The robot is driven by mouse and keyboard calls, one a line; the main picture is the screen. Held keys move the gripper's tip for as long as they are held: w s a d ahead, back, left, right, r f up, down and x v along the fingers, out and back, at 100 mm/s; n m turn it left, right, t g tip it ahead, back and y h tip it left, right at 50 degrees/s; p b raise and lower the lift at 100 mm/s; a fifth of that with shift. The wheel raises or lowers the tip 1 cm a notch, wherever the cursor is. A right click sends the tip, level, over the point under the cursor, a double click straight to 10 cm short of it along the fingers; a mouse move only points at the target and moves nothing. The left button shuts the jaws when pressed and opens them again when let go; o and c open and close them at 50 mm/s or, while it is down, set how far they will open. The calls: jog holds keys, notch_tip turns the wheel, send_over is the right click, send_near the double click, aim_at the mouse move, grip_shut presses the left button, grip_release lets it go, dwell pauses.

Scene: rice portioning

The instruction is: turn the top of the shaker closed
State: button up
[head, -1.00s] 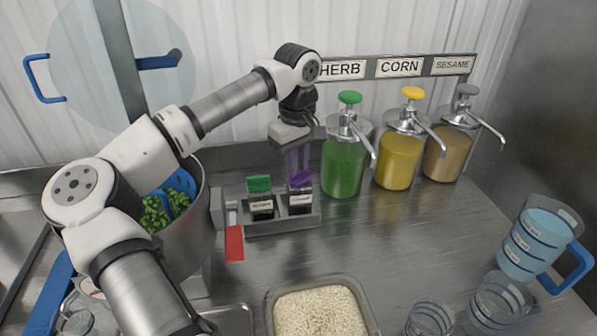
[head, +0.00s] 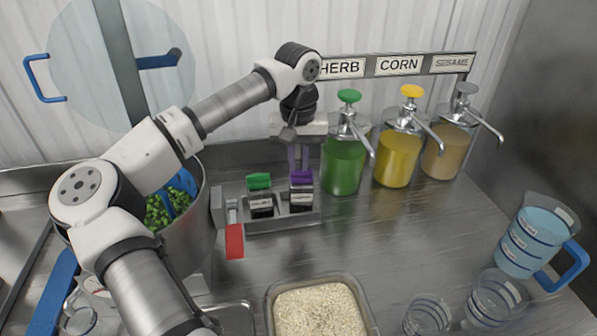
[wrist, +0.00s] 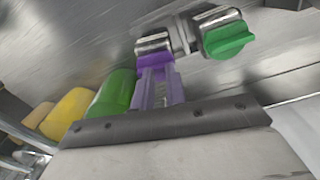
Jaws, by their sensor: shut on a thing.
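The purple-topped shaker (head: 302,195) stands upright in the right slot of a small metal rack (head: 284,225). Its purple top (wrist: 155,61) sits between the lavender fingers of my gripper (wrist: 158,78), which points down from above and is shut on that top. The head view also shows my gripper (head: 299,170) there. The exact angle of the purple top is partly hidden by the fingers. A second shaker with a green top (head: 259,181) stands in the left slot, apart from my gripper. Its ridged green top also shows in the wrist view (wrist: 228,40).
Green, yellow and tan pump dispensers (head: 345,165) stand close to the right of the rack. A pot (head: 190,225) is to the left, and a red handle (head: 234,241) sticks out in front. A rice tray (head: 372,318) and a blue-handled jug (head: 535,238) are nearer.

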jog(key=shift+s+d+f, duration=0.1)
jog(key=shift+s+f, duration=0.1)
jog(key=shift+f, duration=0.45)
jog(key=o, duration=0.4)
jog(key=shift+o, duration=0.9)
jog(key=shift+w+r+p, duration=0.15)
jog(key=shift+r+p, duration=0.55)
jog(key=shift+r, duration=0.25)
notch_tip(320, 180, up, 6)
jog(key=p, duration=0.3)
jog(key=shift+w+r, duration=0.15)
jog(key=shift+r, duration=0.1)
